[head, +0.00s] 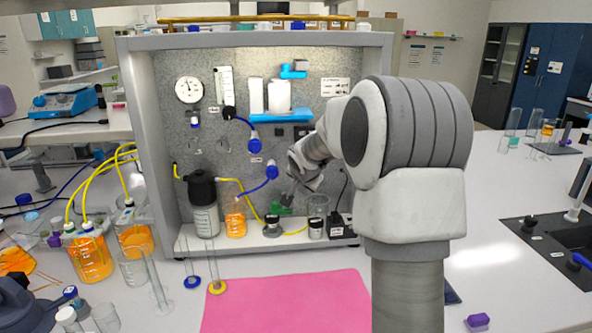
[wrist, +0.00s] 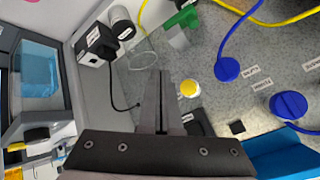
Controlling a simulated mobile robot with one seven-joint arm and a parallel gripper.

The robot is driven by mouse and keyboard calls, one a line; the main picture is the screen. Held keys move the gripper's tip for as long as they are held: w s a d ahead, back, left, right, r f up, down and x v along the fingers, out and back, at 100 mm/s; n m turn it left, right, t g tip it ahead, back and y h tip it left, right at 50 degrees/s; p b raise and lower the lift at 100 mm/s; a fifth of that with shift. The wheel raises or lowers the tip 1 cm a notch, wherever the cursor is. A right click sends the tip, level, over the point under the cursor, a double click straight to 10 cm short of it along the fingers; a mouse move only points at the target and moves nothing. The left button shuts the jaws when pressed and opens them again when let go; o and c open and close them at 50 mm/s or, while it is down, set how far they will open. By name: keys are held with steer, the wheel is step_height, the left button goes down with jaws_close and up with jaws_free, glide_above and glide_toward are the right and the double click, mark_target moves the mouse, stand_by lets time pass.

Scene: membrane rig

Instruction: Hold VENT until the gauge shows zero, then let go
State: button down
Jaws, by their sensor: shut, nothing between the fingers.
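The gauge (head: 189,90) is a round white dial at the upper left of the grey speckled rig panel (head: 230,160). Its needle is too small to read surely. My gripper (head: 288,196) is in front of the panel's lower right part. In the wrist view my gripper (wrist: 162,76) has its fingers together with nothing between them. A round yellow and white button (wrist: 189,88) shows just right of the fingertips. I cannot tell whether they touch it. No readable VENT label shows, so I cannot tell which control is VENT.
Blue knobs (wrist: 290,105) and (wrist: 227,69) stand out from the panel, with yellow and blue tubing around. A pink mat (head: 285,302) lies clear in front.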

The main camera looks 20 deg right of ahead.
steer(key=w+d+p, duration=0.2)
steer(key=w+p, duration=0.3)
steer(key=w, duration=0.3)
steer(key=shift+w+d, duration=0.2)
steer(key=shift+w, duration=0.15)
stand_by(2.1)
steer(key=shift+w+d, duration=0.15)
steer(key=shift+w, duration=0.15)
steer(key=shift+w+d+p, duration=0.15)
steer(key=shift+w+p, duration=0.15)
steer(key=shift+w, duration=0.2)
stand_by(2.0)
stand_by(1.1)
steer(key=shift+s+a+b, duration=0.3)
steer(key=shift+s+b, duration=0.65)
steer(key=shift+b, duration=0.1)
